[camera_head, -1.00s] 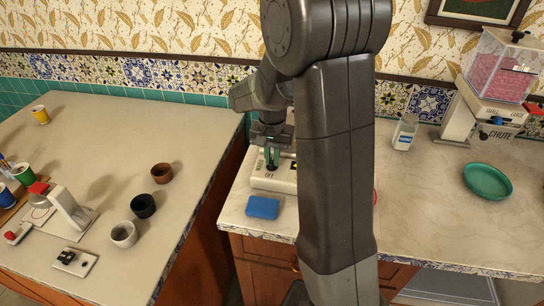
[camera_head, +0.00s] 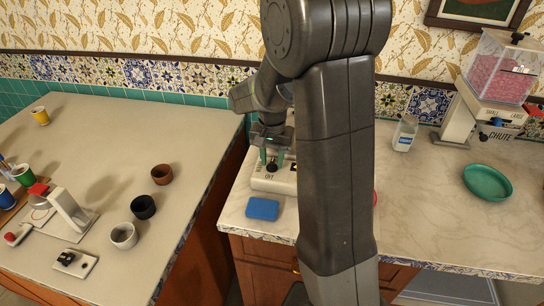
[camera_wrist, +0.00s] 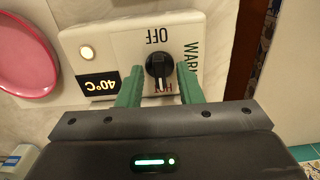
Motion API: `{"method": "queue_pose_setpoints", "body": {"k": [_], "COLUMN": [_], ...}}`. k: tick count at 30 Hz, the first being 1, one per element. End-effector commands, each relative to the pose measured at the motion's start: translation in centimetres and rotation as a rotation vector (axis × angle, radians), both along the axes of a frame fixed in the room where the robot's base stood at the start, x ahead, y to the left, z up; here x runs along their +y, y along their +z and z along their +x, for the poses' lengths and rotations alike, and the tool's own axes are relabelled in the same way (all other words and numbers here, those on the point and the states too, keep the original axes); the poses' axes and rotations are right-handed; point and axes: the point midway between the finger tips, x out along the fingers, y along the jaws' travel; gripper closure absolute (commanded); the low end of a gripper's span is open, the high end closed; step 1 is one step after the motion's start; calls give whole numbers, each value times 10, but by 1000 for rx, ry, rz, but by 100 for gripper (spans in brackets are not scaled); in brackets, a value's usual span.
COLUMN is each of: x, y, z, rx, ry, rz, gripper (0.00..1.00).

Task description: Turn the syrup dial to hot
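The syrup dial (camera_wrist: 159,64) is a black knob on a white control box (camera_wrist: 120,42), marked OFF, WARM and HOT. Its white pointer mark faces the HOT label in the wrist view. A black display (camera_wrist: 100,86) on the box reads 40°C, and a round lamp (camera_wrist: 87,52) beside it glows. My gripper (camera_wrist: 160,68) is open, with one green finger on each side of the dial and visible gaps to it. In the head view my gripper (camera_head: 271,157) is over the dial (camera_head: 272,166), and my arm hides part of the box.
A blue sponge (camera_head: 262,208) lies in front of the box. A pink plate (camera_wrist: 25,58) lies beside it in the wrist view. A bottle (camera_head: 405,133), a teal dish (camera_head: 487,182) and a dispenser (camera_head: 498,75) stand to the right. Cups stand on the left counter (camera_head: 120,120).

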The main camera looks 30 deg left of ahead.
Motion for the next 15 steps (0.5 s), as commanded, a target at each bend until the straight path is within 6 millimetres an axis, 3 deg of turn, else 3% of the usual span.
{"method": "queue_pose_setpoints", "body": {"k": [7, 15], "x": [1, 1], "y": [23, 85], "z": [1, 0], "rx": [-2, -4], "ry": [0, 0], "rz": [3, 4], "gripper": [67, 67]}}
